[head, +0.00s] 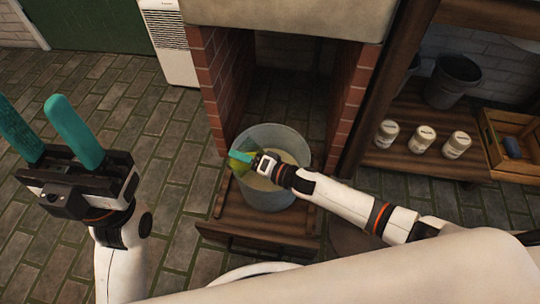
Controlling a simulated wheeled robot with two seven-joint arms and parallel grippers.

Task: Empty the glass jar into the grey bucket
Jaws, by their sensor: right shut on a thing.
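The grey bucket (284,133) stands upright on a low wooden stand in the middle of the head view. Something pale shows inside it. My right gripper (246,157) is shut on the glass jar (238,164), over the left part of the bucket's mouth. The jar looks yellow-green and seems tilted. It is small and partly hidden by the gripper, so I cannot tell how much is in it or whether anything pours out. My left gripper (30,100) is open and empty, raised at the left, well away from the bucket.
Brick side walls (210,72) flank the recess behind the bucket. At the right, a wooden shelf (405,163) holds several white jars (422,138), a dark bucket (453,80) and a wooden crate (492,143). The paved floor (150,120) at the left is clear.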

